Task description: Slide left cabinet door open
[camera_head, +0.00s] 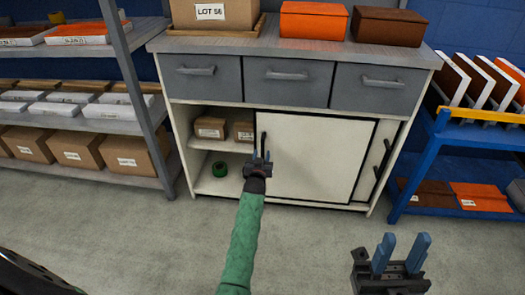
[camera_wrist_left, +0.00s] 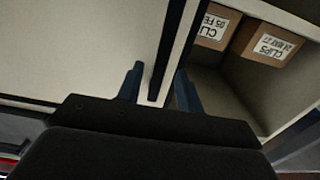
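The white left cabinet door (camera_head: 310,150) stands slid to the right, with the left side of the cabinet open. Its dark vertical handle (camera_head: 263,142) is near the door's left edge. My left gripper (camera_head: 262,158) is at the lower part of this handle. In the left wrist view my left fingers (camera_wrist_left: 160,88) are apart, with the dark handle bar (camera_wrist_left: 169,55) between them and gaps visible beside it. The white door (camera_wrist_left: 80,45) fills the left of that view. My right gripper (camera_head: 401,252) is open and empty, low in front of the cabinet.
Another dark handle (camera_head: 383,158) is at the cabinet's right. Grey drawers (camera_head: 288,80) are above. Shelving (camera_head: 140,75) stands left, a blue rack (camera_head: 430,150) right. Floor in front is clear.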

